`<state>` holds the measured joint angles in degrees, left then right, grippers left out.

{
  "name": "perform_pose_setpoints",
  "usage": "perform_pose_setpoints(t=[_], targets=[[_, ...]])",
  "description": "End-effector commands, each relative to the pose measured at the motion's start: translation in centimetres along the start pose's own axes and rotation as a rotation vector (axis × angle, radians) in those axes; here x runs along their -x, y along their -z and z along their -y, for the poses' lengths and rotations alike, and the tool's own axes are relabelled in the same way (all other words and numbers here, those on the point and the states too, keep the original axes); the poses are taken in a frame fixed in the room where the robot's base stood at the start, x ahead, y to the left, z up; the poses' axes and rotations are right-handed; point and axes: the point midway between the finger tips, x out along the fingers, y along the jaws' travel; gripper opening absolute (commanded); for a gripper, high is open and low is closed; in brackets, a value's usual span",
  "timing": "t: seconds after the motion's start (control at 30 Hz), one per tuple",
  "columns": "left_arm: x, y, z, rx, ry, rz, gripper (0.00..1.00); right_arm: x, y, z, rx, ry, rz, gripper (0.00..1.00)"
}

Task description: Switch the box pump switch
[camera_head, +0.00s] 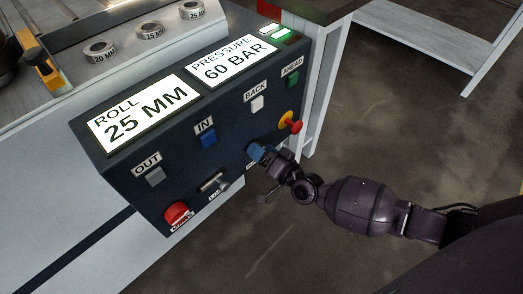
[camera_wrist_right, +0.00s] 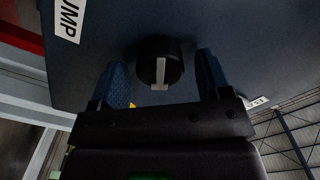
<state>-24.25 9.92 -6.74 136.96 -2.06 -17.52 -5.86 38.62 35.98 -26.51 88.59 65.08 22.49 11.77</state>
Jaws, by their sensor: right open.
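The dark control box (camera_head: 110,160) fills the middle of the head view. In the right wrist view its pump switch (camera_wrist_right: 160,66) is a round black knob with a pale marker line, running roughly up and down in the picture. A label (camera_wrist_right: 68,20) ending in "UMP" is at upper left. My right gripper (camera_head: 262,154) is at the box's front face and hides the switch in the head view. Its open blue-padded fingers (camera_wrist_right: 163,78) stand on either side of the knob, with visible gaps to it. My left gripper is not in view.
Near my right gripper are a red knob on yellow (camera_head: 291,122), a white BACK button (camera_head: 257,103), a blue IN button (camera_head: 208,138) and a metal lever or key switch (camera_head: 213,183). A red button (camera_head: 177,213) is at lower left. Floor right of the box is clear.

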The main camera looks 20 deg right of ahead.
Motion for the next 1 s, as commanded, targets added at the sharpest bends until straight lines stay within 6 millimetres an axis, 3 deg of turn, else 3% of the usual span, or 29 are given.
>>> perform_pose_setpoints(t=[0.23, 0.57, 1.0], targets=[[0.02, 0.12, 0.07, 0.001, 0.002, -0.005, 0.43, -0.07, 0.02, 0.02, 0.0, 0.0, 0.0, 0.71], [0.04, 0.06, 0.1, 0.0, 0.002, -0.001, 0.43, -0.05, 0.0, 0.02, -0.001, 0.0, 0.0, 0.22], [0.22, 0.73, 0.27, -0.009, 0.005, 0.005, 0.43, -0.17, 0.26, 0.29, 0.101, 0.002, -0.004, 0.22]])
